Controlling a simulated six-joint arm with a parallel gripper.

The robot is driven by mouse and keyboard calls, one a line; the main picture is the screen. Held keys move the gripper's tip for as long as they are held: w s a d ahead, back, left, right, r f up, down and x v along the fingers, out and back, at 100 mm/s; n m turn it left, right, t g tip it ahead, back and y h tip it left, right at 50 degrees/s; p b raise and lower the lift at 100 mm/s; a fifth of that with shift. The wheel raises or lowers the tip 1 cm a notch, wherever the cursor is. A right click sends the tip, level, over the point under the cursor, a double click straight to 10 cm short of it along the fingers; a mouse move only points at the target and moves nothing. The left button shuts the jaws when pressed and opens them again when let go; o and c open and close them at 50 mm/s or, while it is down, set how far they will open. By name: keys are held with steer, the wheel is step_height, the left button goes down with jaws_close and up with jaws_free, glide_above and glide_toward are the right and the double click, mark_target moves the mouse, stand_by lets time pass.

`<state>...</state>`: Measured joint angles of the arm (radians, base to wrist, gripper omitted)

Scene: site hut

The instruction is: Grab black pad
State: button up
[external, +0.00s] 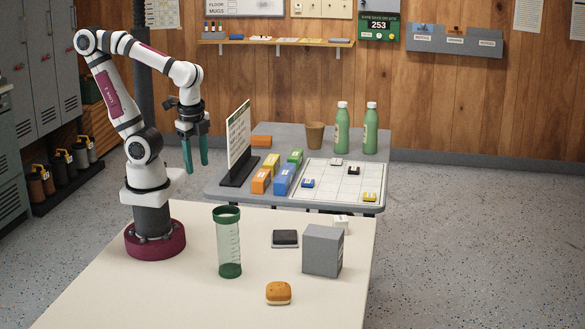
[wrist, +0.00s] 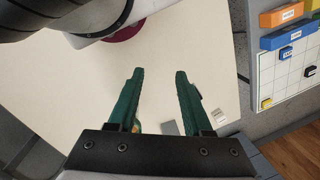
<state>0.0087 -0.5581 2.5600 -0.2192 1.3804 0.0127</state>
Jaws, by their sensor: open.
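The black pad (external: 285,239) lies flat on the cream table, between the clear cup with a green rim and the grey box. It is dark on top with a paler edge. My gripper (external: 196,168) hangs high over the far side of the table, left of and well above the pad, with its green fingers pointing down. The fingers are apart and nothing is between their tips, as the wrist view also shows (wrist: 159,74). I cannot make out the pad for sure in the wrist view; a partly hidden grey patch (wrist: 170,128) shows between the fingers.
The clear cup (external: 229,246), a grey box (external: 321,251), a bun (external: 278,293) and a small white item (external: 341,222) stand around the pad. Behind, a grey table (external: 215,190) holds a sign, colored blocks and bottles. The cream table's left front is clear.

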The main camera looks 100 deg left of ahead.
stand_by(0.3)
steer(key=o, duration=0.8)
steer(key=m+t+h, duration=0.1)
steer(key=m+h, duration=0.5)
steer(key=m, duration=0.4)
glide_above(285, 235)
steer(key=s+a, duration=0.1)
steer(key=a, duration=0.6)
step_height(285, 235, down, 7)
steer(key=shift+s, duration=0.15)
steer(key=x, duration=1.5)
steer(key=shift+d+f, duration=0.15)
steer(key=shift+d, duration=0.25)
steer(key=shift+c, duration=0.3)
